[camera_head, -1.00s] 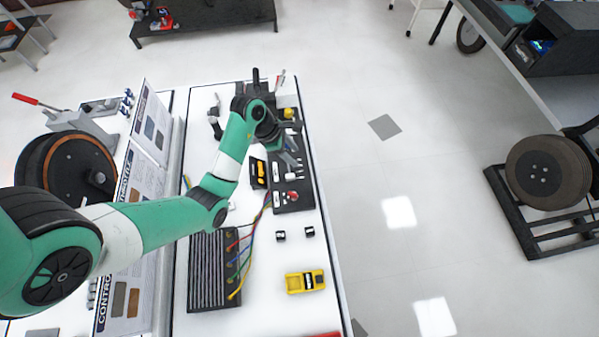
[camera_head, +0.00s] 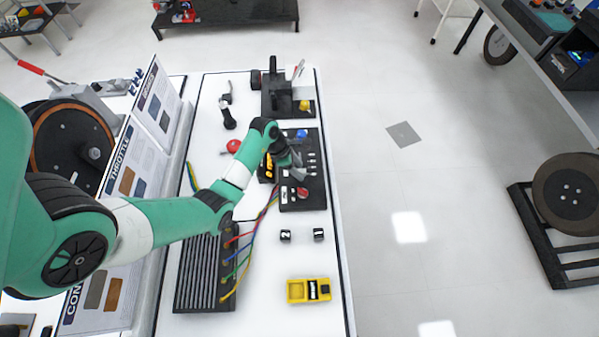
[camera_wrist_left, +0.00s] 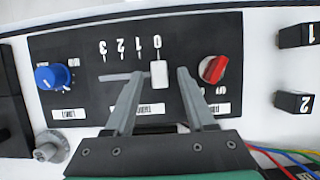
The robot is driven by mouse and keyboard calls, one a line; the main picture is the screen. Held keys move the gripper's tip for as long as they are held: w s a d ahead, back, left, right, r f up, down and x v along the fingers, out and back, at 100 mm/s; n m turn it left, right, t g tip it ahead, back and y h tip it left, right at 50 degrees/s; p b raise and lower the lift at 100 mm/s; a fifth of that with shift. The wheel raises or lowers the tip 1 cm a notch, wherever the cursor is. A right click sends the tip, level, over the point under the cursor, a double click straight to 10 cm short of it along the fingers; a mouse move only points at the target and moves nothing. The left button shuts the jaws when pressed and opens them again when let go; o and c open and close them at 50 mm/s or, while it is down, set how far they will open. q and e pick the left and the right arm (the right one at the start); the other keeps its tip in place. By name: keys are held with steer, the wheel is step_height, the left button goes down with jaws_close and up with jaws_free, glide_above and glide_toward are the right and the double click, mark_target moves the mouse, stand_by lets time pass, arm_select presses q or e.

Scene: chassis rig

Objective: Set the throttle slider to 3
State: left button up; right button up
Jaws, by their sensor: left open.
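The throttle slider's white knob (camera_wrist_left: 158,75) sits at the right end of its slot, in line with the 0 mark. The marks 3, 2, 1, 0 run left to right above the slot, and the bare slot reaches left of the knob. My left gripper (camera_wrist_left: 161,76) is open, one finger on each side of the knob, with gaps visible; I cannot tell its height above the panel. In the head view the left gripper (camera_head: 298,158) is over the black control panel (camera_head: 314,200) and hides the slider. My right gripper is not in view.
On the panel, a blue knob (camera_wrist_left: 53,77) lies left of the slider and a red knob (camera_wrist_left: 213,69) right of it.

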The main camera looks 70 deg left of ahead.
arm_select(q)
steer(key=shift+w+f, duration=0.2)
steer(key=shift+f, duration=0.25)
jaws_close()
stand_by(1.1)
